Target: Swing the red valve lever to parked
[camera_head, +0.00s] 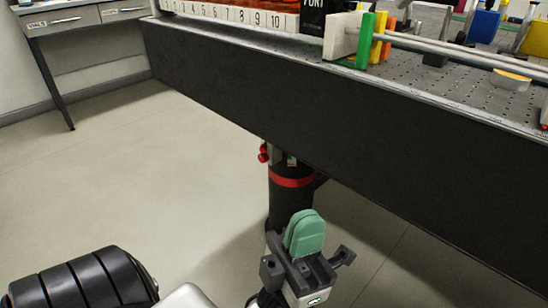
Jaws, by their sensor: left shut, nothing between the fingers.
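I cannot make out a red valve lever for certain. A small red part (264,153) shows below the bench edge, beside the black bench leg (290,200); it is too small to tell whether it is the lever. My left gripper (305,232) is at the lower middle, in front of the leg. Its green finger pads are together with nothing between them. It is apart from the bench and the small red part. My right gripper is not in view.
The bench's dark side panel (330,130) runs from upper left to lower right. On its perforated top are a numbered strip (240,16), a green plate (366,40) and metal rails. A grey desk (85,16) stands at upper left. The floor (130,160) at left is clear.

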